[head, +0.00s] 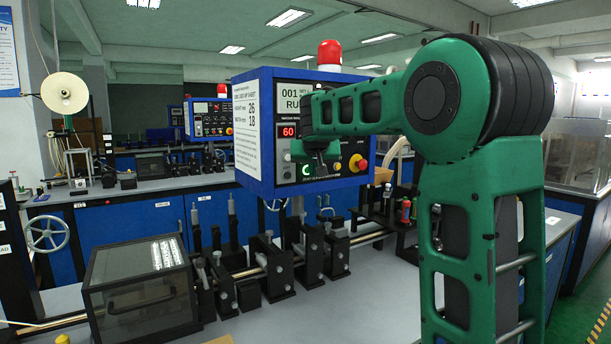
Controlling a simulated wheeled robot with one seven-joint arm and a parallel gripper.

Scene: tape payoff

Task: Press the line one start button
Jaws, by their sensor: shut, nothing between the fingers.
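The blue control box (252,188) stands at the centre, with a display (288,95) reading 001 and part of a word starting RU. A green-lit round button (306,171) shows low on its dark front panel. My arm and gripper hide part of the panel's middle, including most of the display's right side.
A red beacon (329,53) tops the box. Black roller fixtures (268,270) and a clear-lidded case (140,290) stand below. A second control box (205,119) is behind left.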

